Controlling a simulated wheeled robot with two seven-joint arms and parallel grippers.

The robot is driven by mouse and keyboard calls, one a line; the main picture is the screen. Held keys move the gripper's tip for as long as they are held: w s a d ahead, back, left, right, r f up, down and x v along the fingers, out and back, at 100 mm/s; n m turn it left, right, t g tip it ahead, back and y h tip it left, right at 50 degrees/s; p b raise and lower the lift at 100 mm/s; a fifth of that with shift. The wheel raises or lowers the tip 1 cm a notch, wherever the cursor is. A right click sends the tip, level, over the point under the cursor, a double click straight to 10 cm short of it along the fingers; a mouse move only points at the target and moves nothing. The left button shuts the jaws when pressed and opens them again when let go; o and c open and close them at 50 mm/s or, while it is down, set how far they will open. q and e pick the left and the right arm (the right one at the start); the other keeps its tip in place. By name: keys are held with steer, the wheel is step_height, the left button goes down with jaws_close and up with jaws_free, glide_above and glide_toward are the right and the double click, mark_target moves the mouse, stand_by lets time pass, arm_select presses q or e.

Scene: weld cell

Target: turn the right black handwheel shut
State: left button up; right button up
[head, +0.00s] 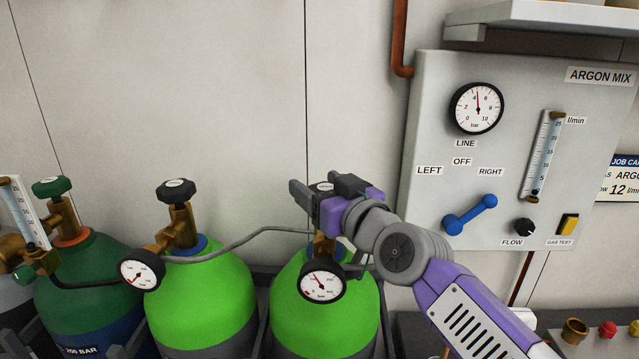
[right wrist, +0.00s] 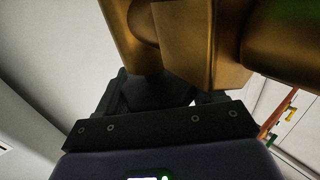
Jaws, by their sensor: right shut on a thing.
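The right black handwheel (head: 322,186) tops the brass valve of the right bright green cylinder (head: 290,297). My right gripper (head: 318,190) is at it and shut on it, hiding most of the wheel. In the right wrist view, the dark fingers (right wrist: 155,98) stand around a dark shape beneath the brass valve body (right wrist: 190,45). The left black handwheel (head: 176,190) stands free on the other bright green cylinder (head: 205,300). The right cylinder's gauge (head: 322,281) shows just below my gripper. My left gripper is not in view.
A grey panel (head: 430,110) on the right holds a line gauge (head: 477,108), a blue lever (head: 469,215), a flow knob (head: 524,227) and a flow tube (head: 541,155). A dark green cylinder (head: 85,280) stands at the left. A thin grey pipe (head: 235,245) runs between the two bright green cylinders.

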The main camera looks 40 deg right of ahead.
stand_by(0.3)
steer(key=o, duration=1)
steer(key=shift+c, duration=0.2)
steer(key=s, duration=0.7)
steer(key=shift+s+a+p, duration=0.3)
steer(key=shift+a, duration=0.15)
